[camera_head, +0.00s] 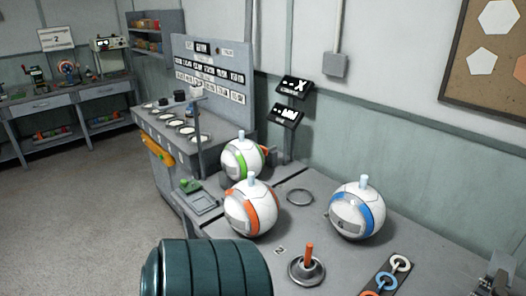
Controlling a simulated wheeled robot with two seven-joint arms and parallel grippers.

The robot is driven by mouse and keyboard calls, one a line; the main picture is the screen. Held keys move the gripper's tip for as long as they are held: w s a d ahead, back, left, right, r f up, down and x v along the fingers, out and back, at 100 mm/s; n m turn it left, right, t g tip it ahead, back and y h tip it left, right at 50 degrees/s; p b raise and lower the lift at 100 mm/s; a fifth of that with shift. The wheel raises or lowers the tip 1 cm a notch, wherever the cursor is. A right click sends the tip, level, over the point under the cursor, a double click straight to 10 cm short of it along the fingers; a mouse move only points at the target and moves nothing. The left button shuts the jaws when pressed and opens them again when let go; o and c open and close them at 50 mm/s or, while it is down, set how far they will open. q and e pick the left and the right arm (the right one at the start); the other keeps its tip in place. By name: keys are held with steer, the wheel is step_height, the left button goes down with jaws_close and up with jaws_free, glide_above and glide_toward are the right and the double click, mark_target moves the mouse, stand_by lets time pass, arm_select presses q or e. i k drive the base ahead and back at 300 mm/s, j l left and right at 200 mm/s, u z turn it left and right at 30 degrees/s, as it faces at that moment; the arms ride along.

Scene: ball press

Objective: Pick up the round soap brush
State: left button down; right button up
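I cannot make out a soap brush for certain. An orange upright handle (309,256) stands on a round grey base (306,271) on the near table, beside a label marked 2. I cannot tell whether it is a brush or a lever. Three white balls with top knobs stand on the table: a green-banded ball (242,158), an orange-banded ball (251,207) and a blue-banded ball (357,209). Neither of my grippers shows in the head view.
A dark teal ribbed cylinder (207,270) covers the lower middle; I cannot tell whether it is mine. A flat ring (299,197) lies between the balls. A rack with coloured rings (385,277) lies at right. A panelled bench (165,135) stands behind. Open floor (80,220) is at left.

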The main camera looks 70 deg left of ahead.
mark_target(308, 255)
steer(key=u, duration=1.9)
